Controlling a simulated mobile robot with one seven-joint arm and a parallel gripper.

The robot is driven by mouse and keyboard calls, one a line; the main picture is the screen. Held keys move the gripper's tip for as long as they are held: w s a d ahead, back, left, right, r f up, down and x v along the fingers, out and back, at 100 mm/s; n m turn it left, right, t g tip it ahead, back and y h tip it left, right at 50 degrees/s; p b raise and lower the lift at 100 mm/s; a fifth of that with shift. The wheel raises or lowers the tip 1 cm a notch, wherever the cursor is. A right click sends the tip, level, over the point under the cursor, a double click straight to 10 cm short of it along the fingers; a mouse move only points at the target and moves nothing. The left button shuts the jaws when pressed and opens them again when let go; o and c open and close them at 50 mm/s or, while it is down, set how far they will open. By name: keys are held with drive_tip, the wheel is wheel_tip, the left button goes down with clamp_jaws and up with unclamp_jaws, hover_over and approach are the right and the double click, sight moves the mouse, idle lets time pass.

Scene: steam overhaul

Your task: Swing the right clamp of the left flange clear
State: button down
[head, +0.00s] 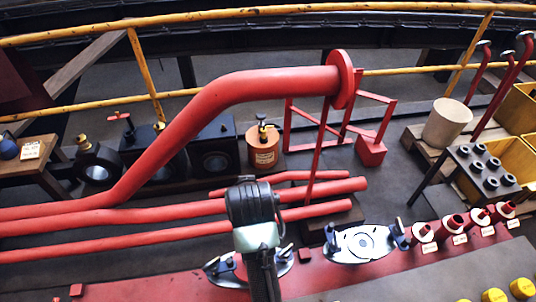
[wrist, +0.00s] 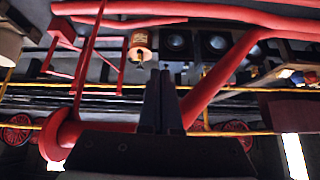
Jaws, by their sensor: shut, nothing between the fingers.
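The left flange (head: 232,279) is a pale plate on the red deck at the bottom centre of the head view. My arm passes in front of its middle and hides part of it. Its right clamp (head: 284,256), dark with a pale upright tip, stands just right of my arm. Its left clamp (head: 212,266) stands at its other side. My gripper (wrist: 160,76) shows in the wrist view with its two dark fingers together and nothing between them. The fingers do not show clearly in the head view.
A second flange plate (head: 350,245) with clamps lies to the right. Red pipes (head: 150,212) run behind my arm, and a thick raised pipe (head: 240,88) ends in a round flange. An orange canister (head: 263,149) stands behind. Labelled red fittings (head: 453,224) line the right.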

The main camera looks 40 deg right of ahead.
drive_tip(key=s+f+m+g+y+p, duration=0.1)
drive_tip(key=s+f+g+p, duration=0.2)
drive_tip(key=s, duration=0.4)
drive_tip(key=shift+s+d+f, duration=0.2)
drive_tip(key=shift+d+f, duration=0.15)
drive_tip(key=shift+f, duration=0.15)
drive_tip(key=shift+s+a+f, duration=0.1)
drive_tip(key=shift+s+f, duration=0.05)
drive_tip(key=shift+f, duration=2.2)
drive_tip(key=shift+s+a+f, duration=0.1)
drive_tip(key=shift+f, duration=2.25)
